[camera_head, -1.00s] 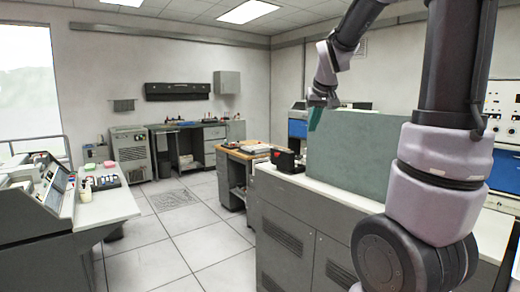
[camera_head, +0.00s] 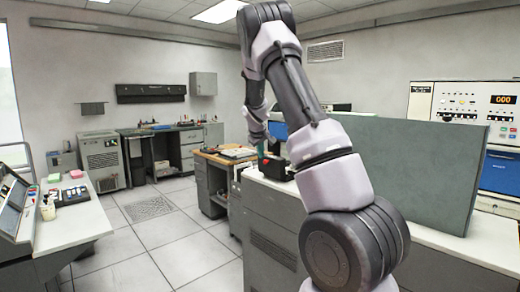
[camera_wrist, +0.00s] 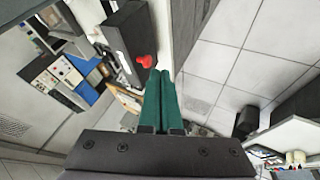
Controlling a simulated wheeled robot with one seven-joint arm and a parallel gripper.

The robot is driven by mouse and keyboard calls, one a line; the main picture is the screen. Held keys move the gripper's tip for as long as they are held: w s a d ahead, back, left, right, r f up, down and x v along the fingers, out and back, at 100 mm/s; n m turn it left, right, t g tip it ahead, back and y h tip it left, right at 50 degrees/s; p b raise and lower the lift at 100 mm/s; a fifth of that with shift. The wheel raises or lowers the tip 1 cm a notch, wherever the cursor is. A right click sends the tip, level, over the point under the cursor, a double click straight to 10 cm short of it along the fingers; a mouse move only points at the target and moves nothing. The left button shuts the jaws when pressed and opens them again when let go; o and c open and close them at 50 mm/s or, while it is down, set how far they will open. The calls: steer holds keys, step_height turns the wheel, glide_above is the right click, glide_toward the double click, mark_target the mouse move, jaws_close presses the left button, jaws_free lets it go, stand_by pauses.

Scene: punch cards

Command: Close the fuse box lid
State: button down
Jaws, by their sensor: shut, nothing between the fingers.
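My gripper (camera_wrist: 160,74) has green fingers, pressed together and empty in the wrist view. In the head view its green fingertips (camera_head: 262,152) hang beside a black box (camera_head: 279,168) at the far end of the white counter. In the wrist view this black box (camera_wrist: 124,32) lies just left of and beyond the fingertips, and a red knob (camera_wrist: 146,61) sticks out of it close to them. I cannot tell whether they touch. The box may be the fuse box; its lid is not clearly made out. A grey box (camera_head: 203,83) also hangs on the back wall.
A tall grey-green panel (camera_head: 420,165) stands along the counter (camera_head: 440,250). A wooden-topped table (camera_head: 222,158) stands beyond the counter's end. A console desk (camera_head: 75,225) is at left. The tiled floor (camera_head: 165,245) between them is clear.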

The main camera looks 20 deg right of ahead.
mark_target(273, 158)
steer(key=w+d+f, duration=0.2)
steer(key=d, duration=0.1)
steer(key=w+d+f, duration=0.1)
steer(key=d, duration=0.1)
steer(key=shift+w+f, duration=0.25)
steer(key=shift+w, duration=0.05)
steer(key=shift+d, duration=0.2)
steer(key=shift+d+r, duration=0.1)
steer(key=shift+d, duration=0.05)
steer(key=shift+w+d+r+g+y, duration=0.3)
steer(key=shift+d+r+y, duration=0.15)
steer(key=shift+d+y, duration=0.2)
steer(key=shift+w+d+r, duration=0.2)
steer(key=shift+d, duration=0.3)
steer(key=shift+w+d, duration=0.5)
steer(key=shift+d, duration=0.85)
steer(key=shift+w+d, duration=0.45)
steer(key=shift+d, duration=0.95)
steer(key=shift+w+d, duration=0.5)
steer(key=shift+d, duration=0.85)
